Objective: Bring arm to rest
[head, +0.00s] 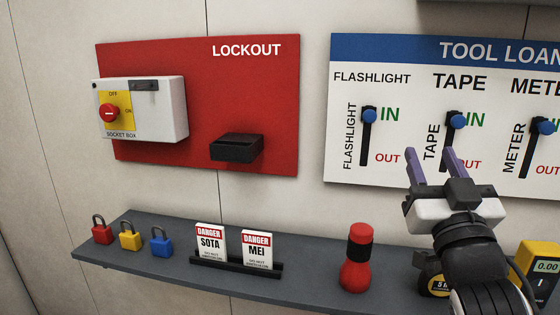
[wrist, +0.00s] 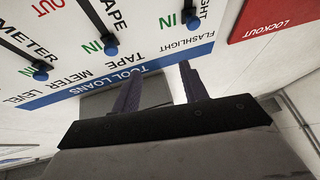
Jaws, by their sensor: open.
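My gripper (head: 433,166) is raised in front of the tool loans board (head: 400,190), below the tape slider (head: 456,121). Its two purple fingers stand apart with nothing between them. In the wrist view my gripper (wrist: 158,88) also shows open and empty, with the board (wrist: 190,52) upside down beyond it. I cannot tell the exact gap between the fingertips and the board. My arm runs down to the lower right and partly hides a tape measure (head: 433,283) on the shelf.
The grey shelf (head: 315,288) holds red, yellow and blue padlocks (head: 161,242), two danger tags (head: 257,249), a red flashlight (head: 355,259) and a yellow meter (head: 543,262). A red lockout board (head: 240,90) carries a socket box (head: 160,105) and a black holder (head: 236,148).

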